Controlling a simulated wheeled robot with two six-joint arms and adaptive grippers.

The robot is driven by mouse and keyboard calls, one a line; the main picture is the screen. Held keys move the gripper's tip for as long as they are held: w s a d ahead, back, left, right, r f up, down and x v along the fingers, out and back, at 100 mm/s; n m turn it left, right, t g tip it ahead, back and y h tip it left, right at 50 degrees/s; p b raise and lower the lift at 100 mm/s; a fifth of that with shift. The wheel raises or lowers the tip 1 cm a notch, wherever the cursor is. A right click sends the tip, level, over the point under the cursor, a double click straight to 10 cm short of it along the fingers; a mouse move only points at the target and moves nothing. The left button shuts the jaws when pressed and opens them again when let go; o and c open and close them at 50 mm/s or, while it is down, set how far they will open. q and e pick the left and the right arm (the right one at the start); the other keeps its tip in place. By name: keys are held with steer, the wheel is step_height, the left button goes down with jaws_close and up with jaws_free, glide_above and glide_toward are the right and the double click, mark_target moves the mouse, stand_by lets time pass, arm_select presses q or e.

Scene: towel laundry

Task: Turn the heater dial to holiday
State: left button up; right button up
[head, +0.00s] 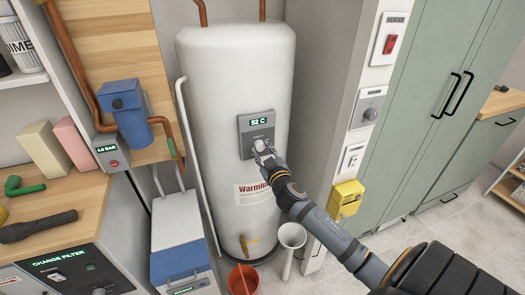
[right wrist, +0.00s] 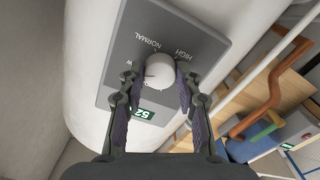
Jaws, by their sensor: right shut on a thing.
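The white tank heater (head: 235,75) stands upright in the middle of the head view. Its grey control panel (head: 246,128) has a display reading 52 C. In the right wrist view the round white dial (right wrist: 160,72) sits on this panel (right wrist: 137,35), with the words HIGH and NORMAL readable beside it. Another label is partly covered, showing only a W. My right gripper (head: 262,150) is at the panel, its two fingers shut on opposite sides of the dial. I cannot tell which label the dial points to. My left gripper is not in view.
A HEATER switch panel (head: 389,38) with a red rocker and a grey dial unit (head: 368,106) are on the wall to the right. A yellow box (head: 346,198) is below them.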

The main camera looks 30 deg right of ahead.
steer(key=n+p, duration=0.2)
steer(key=n, duration=0.4)
steer(key=shift+r+n, duration=0.1)
steer(key=shift+n, duration=0.3)
steer(key=n+p, duration=0.2)
steer(key=n, duration=0.4)
stand_by(0.4)
steer(key=o, duration=1.2)
steer(key=shift+c, duration=0.2)
steer(key=v, duration=1.2)
steer(key=shift+d, duration=0.1)
